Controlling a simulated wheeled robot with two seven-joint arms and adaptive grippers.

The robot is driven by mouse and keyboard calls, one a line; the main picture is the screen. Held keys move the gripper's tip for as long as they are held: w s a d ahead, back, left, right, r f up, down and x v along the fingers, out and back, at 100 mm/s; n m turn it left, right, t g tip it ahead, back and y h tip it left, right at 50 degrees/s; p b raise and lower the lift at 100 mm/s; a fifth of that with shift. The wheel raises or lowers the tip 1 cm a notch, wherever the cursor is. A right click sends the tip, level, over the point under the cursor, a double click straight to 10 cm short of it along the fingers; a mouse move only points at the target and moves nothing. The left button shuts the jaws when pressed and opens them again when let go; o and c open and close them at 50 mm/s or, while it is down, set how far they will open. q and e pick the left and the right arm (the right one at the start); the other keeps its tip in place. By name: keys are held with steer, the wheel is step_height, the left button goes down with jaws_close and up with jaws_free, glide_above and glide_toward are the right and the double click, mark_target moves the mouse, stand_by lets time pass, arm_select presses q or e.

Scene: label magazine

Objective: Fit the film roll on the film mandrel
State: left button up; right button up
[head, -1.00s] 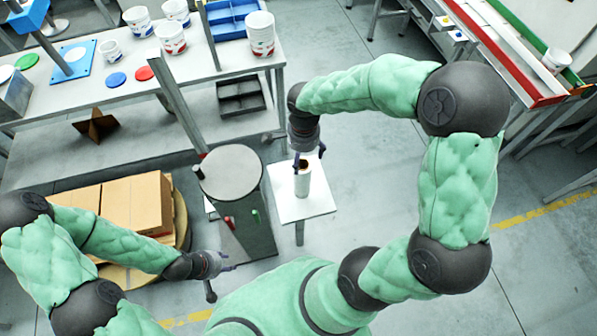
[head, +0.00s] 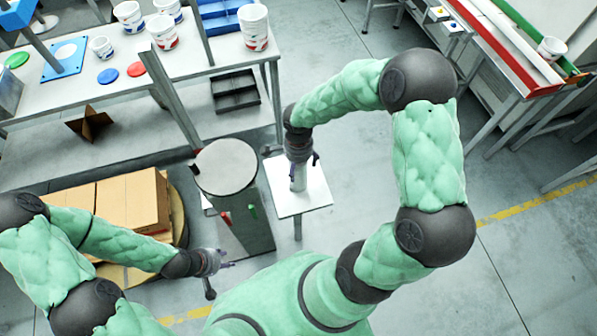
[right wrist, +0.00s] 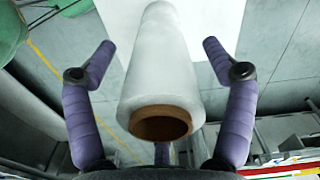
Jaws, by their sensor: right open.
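The film roll (head: 298,182) is a pale upright cylinder on the white top of a small stand (head: 312,201). In the right wrist view the film roll (right wrist: 160,65) shows its brown core end towards me. My right gripper (head: 301,166) is over the roll, partly hiding it. Its purple fingers (right wrist: 158,48) are open on both sides of the roll, with gaps and no contact seen. My left gripper (head: 229,260) is empty, its fingers apart, low beside the grey machine. I cannot make out the film mandrel for certain.
The grey machine with a round top (head: 228,170) and red and green handles stands left of the stand. Cardboard boxes (head: 128,205) lie on a round platform further left. A workbench (head: 190,62) with tubs and blue trays is behind. Floor right of the stand is clear.

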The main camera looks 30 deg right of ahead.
jaws_close()
steer(key=shift+r, duration=0.1)
